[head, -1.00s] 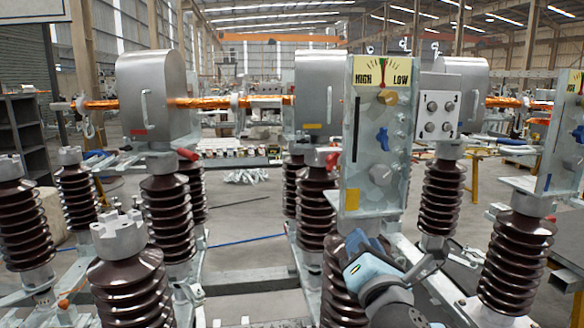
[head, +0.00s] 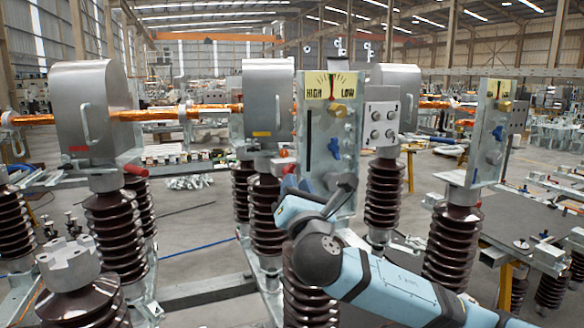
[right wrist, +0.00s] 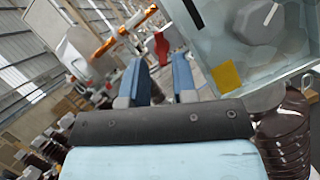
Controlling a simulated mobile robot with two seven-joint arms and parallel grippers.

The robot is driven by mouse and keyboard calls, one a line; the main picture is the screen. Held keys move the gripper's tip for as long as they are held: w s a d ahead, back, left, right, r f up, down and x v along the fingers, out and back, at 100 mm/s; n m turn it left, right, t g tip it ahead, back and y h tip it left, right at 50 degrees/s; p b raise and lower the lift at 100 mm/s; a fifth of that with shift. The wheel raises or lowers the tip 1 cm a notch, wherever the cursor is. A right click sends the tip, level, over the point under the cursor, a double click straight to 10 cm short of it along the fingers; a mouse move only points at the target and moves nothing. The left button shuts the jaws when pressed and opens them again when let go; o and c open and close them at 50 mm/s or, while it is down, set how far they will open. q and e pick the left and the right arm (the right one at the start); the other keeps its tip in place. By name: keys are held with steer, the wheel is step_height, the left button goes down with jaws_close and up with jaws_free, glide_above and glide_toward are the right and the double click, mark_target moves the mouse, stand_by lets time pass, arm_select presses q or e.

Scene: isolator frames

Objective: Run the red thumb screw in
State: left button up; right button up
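The red thumb screw (right wrist: 157,48) shows in the right wrist view beyond the fingertips and in line with the gap between them. In the head view a red piece (head: 285,168) shows at the left edge of the HIGH/LOW panel (head: 318,172), partly hidden, just above my right gripper (head: 288,187). In the right wrist view the two blue fingers of my right gripper (right wrist: 160,68) stand apart with nothing between them. I cannot tell whether they touch the screw. My left gripper is not in view.
The panel also carries a yellow knob (head: 338,110) and a blue knob (head: 334,148). A grey box with round knobs (head: 382,118) stands right of it. Brown ribbed insulators (head: 113,235) surround the arm. Another red handle (head: 135,170) sits farther left. A second panel (head: 490,130) stands right.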

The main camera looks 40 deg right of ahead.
steer(key=shift+p+x, duration=0.4)
steer(key=shift+x, duration=1.65)
jaws_close()
steer(key=shift+f+m, duration=0.1)
steer(key=shift+m, duration=0.3)
steer(key=shift+m+g+y, duration=0.85)
steer(key=shift+m+g, duration=0.3)
steer(key=shift+m, duration=3.25)
steer(key=shift+m+g+y, duration=0.8)
steer(key=shift+m+g, duration=0.4)
steer(key=shift+m, duration=3.2)
steer(key=shift+m+g+y, duration=0.85)
steer(key=shift+m+g, duration=0.3)
steer(key=shift+m, duration=3.25)
